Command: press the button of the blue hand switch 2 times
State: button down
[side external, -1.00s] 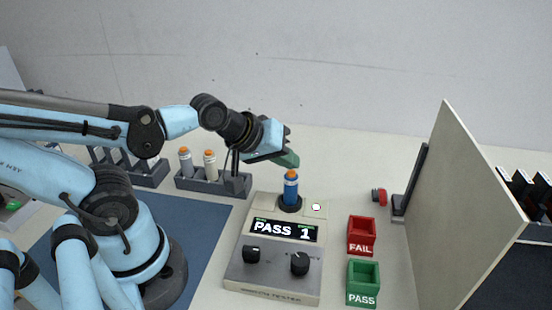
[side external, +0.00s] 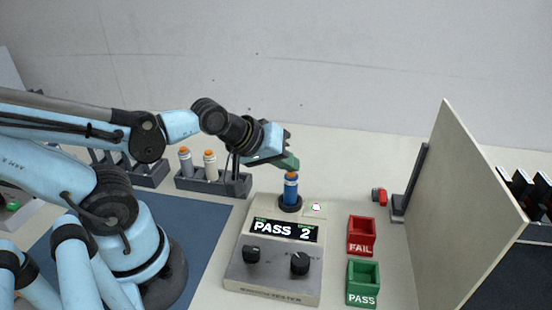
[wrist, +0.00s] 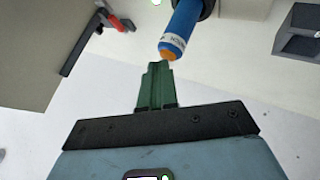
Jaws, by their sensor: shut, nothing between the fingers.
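The blue hand switch (side external: 291,188) stands upright in the round socket at the back of the tester (side external: 270,270). The tester's display (side external: 284,230) reads "PASS 2". In the wrist view the blue switch (wrist: 183,25) shows its orange button (wrist: 168,56) facing my fingertips. My gripper (side external: 293,165) is shut and empty, its green fingers right at the top of the switch. In the wrist view the shut fingertips (wrist: 158,68) are beside or touching the orange button; I cannot tell which.
A red FAIL bin (side external: 361,236) and a green PASS bin (side external: 363,284) stand right of the tester. A rack (side external: 215,182) with two orange-topped switches is behind left. A tall panel (side external: 465,215) stands at right, with a red-ended part (side external: 379,196) near it.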

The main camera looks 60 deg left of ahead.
jog(key=shift+r, duration=0.8)
jog(key=shift+r, duration=0.1)
jog(key=shift+r, duration=2.4)
jog(key=m+g, duration=0.2)
jog(key=m, duration=0.5)
send_over(287, 176)
jog(key=s, duration=0.2)
notch_tip(287, 176, down, 4)
jog(key=shift+s+a+f+m, duration=0.25)
jog(key=shift+a+f+m, duration=0.1)
jog(key=shift+f+m, duration=0.3)
jog(key=shift+r, duration=0.15)
